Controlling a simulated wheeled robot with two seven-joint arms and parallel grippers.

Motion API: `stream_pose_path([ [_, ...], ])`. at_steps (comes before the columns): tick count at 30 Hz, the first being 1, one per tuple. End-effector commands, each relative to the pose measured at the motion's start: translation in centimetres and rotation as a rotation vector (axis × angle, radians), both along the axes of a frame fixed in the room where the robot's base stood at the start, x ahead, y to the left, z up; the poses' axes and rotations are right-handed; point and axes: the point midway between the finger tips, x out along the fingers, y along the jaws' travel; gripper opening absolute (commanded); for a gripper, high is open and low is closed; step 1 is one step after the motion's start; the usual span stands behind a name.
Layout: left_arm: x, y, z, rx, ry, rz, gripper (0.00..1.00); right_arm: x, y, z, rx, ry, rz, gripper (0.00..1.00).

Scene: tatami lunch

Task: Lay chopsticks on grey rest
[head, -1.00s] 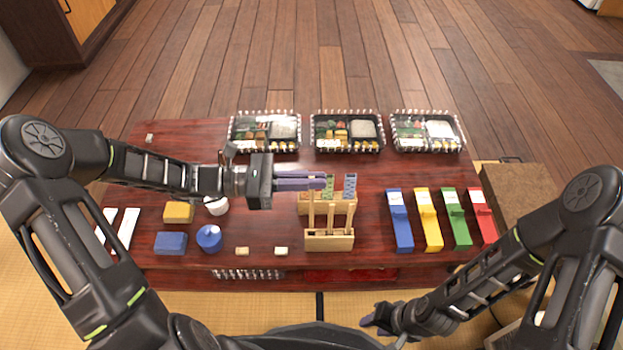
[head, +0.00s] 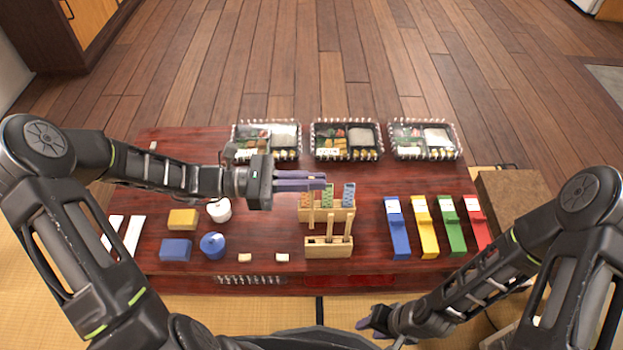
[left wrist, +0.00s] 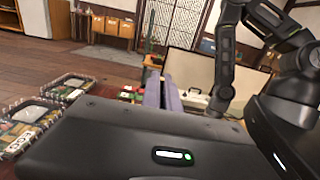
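Other chopsticks (head: 347,228) stand tilted in the holder. In the left wrist view the fingers (left wrist: 161,94) show close together; what is between them is unclear. Two small pale blocks, (head: 245,257) and (head: 282,257), lie at the table's front; I cannot tell whether either is the grey rest. My right gripper (head: 374,322) is low before the table, its opening unclear.
A wooden stand (head: 342,215) with orange, green and blue patterned pieces is behind the holder. Blue, yellow, green and red long boxes (head: 424,230) stand right. Lunch boxes (head: 346,140) line the back. Yellow and blue blocks, a white cup (head: 219,210) and white strips are left.

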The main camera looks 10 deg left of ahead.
Motion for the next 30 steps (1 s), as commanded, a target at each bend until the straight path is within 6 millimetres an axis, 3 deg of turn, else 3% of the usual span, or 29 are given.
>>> stream_pose_path([
  [19,0.0,0.0,4.4,0.0,0.0,0.0,0.0,-0.1,0.1,4.5,0.002,0.002,0.006,0.36],
  [30,0.0,0.0,4.7,0.0,0.0,0.0,0.0,-0.1,0.1,4.8,0.001,0.0,0.007,0.36],
])
